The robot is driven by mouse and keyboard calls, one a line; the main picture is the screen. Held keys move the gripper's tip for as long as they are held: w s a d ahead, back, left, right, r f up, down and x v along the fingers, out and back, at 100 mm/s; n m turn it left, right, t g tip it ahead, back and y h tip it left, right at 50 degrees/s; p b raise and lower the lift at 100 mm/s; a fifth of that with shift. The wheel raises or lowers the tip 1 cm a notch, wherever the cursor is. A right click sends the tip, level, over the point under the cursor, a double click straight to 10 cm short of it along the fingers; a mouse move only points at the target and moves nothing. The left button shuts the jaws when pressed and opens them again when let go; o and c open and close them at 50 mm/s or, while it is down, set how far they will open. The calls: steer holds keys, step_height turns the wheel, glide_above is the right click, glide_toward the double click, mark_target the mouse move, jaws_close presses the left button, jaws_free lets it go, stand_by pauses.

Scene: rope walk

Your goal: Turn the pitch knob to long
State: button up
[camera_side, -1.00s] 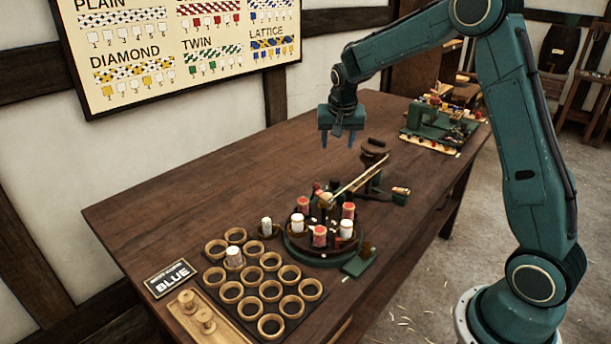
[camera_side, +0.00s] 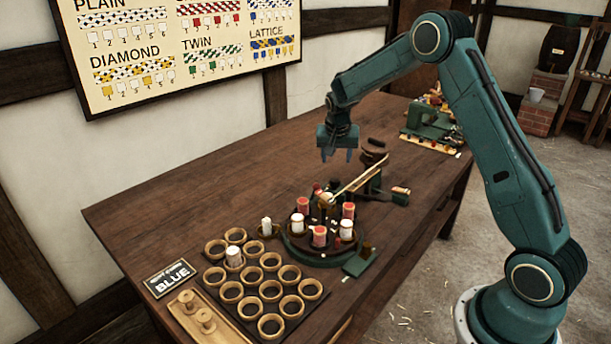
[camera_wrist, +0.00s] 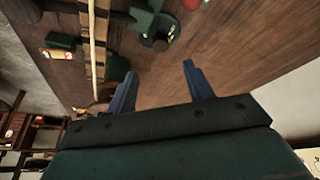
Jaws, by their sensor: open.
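My gripper (camera_side: 337,155) hangs open and empty above the table behind the green braiding machine (camera_side: 296,250). Its two blue fingers also show in the wrist view (camera_wrist: 157,75), apart with bare wood beyond them. A dark round part on a green block (camera_wrist: 158,40) lies past the fingertips in the wrist view. I cannot tell whether it is the pitch knob, and no "long" marking is readable.
Red and white bobbins (camera_side: 319,236) stand on the machine's round plate. A pale rod (camera_side: 350,184) slopes up to a dark drum (camera_side: 373,150). A rack of wooden rings (camera_side: 270,290) is in front. Bare table (camera_side: 190,180) lies to the left.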

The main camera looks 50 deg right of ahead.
mark_target(335, 180)
steer(key=x, duration=1.1)
steer(key=shift+w+f, duration=0.15)
steer(key=c, duration=1)
